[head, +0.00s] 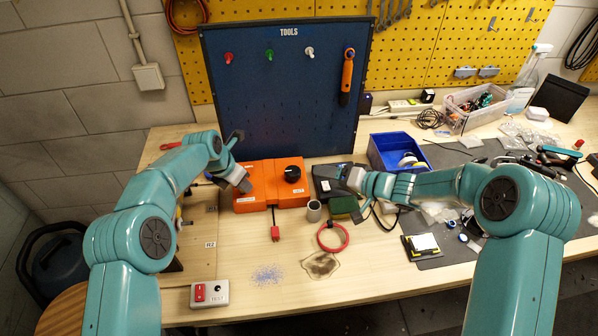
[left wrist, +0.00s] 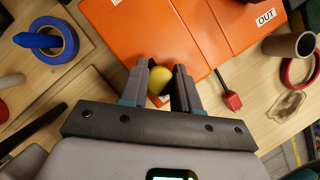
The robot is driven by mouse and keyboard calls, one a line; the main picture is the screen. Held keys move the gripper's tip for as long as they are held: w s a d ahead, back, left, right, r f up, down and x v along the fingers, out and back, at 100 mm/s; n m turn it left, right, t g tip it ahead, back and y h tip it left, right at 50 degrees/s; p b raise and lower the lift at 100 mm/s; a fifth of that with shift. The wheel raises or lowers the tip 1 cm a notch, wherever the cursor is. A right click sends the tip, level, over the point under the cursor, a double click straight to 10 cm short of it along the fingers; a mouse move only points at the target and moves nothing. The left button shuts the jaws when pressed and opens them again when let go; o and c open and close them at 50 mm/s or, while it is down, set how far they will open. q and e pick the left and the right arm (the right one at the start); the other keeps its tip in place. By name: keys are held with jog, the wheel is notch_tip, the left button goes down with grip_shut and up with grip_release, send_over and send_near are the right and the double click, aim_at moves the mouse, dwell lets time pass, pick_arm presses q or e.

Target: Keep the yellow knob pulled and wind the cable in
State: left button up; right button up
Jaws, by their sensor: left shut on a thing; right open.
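The orange box (head: 262,172) stands on the bench in the middle of the head view, with a black round knob (head: 292,173) on its right top. A short cable ends in a red plug (head: 275,233) in front of it. The plug (left wrist: 229,97) also shows in the left wrist view, near the OUT label. My left gripper (head: 243,183) is at the box's left side. In the left wrist view its fingers are closed around the yellow knob (left wrist: 160,80). The fingers hide the knob in the head view. My right gripper (head: 341,176) is open and empty, right of the box.
A grey cup (head: 314,211), a green sponge (head: 344,206) and a red ring (head: 333,237) are near the box's right front. A blue bin (head: 385,160) stands behind. A red switch box (head: 209,293) is at the front left. Bench space in front of the plug is mostly clear.

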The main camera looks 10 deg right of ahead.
aim_at(295, 172)
jog(key=w+a+f+m, duration=0.1)
jog(key=w+a+m, duration=0.1)
jog(key=m, duration=0.6)
jog(key=w+a+f+m, duration=0.2)
jog(key=w+a+m, duration=0.1)
jog(key=m, duration=0.5)
jog(key=w+a+f+m, duration=0.1)
jog(key=w+a+m, duration=0.1)
jog(key=m, duration=0.6)
jog(key=shift+w+a+f, duration=0.35)
jog(key=shift+a, duration=0.15)
jog(key=shift+c, duration=0.2)
jog(key=c, duration=1)
